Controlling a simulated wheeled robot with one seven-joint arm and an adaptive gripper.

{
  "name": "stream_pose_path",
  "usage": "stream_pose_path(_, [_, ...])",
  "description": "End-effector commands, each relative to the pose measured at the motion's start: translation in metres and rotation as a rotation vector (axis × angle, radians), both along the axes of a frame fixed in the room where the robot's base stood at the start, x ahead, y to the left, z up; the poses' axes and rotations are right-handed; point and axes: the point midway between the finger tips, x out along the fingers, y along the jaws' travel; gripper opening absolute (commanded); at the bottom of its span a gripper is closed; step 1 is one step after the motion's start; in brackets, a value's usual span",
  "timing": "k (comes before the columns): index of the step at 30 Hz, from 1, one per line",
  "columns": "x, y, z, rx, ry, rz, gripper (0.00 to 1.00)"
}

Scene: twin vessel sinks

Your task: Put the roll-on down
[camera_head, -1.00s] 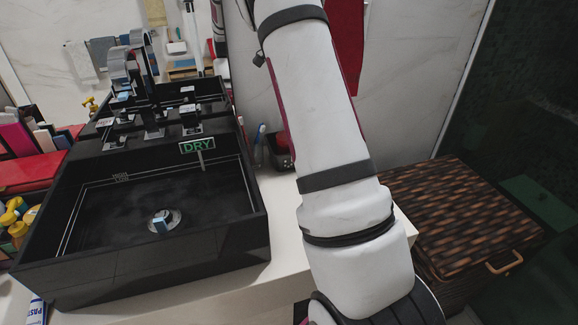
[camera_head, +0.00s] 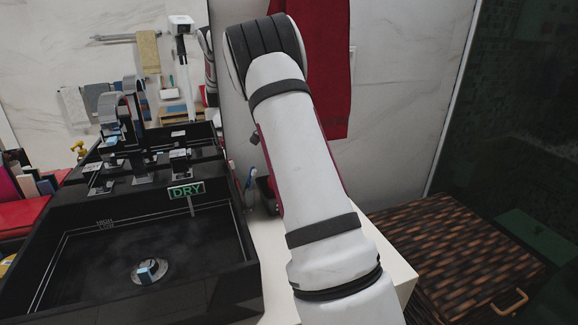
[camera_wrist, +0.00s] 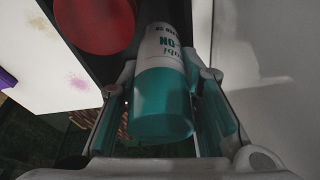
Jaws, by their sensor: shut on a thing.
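The roll-on (camera_wrist: 165,100) is a bottle with a teal end and a white, printed part, seen in the wrist view. My gripper (camera_wrist: 163,82) is shut on it, one finger on each side. The bottle's white part points to the top of the wrist view, beside a red round object (camera_wrist: 95,22). I cannot tell whether the bottle touches anything below. In the head view my arm hides the gripper and the roll-on.
A black sink (camera_head: 60,262) with a green DRY sign (camera_head: 186,189) stands at left. A dark holder (camera_head: 267,194) with brushes sits on the pale counter (camera_head: 272,262), partly behind my arm. A woven hamper (camera_head: 455,245) stands at right.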

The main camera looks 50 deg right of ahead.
Motion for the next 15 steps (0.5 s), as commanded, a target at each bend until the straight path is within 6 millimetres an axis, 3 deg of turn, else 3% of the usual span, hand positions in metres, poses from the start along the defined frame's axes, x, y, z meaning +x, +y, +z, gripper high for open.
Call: stream_pose_path(15, [0.0,0.0001,-0.0079,0.001,0.001,0.001,0.0])
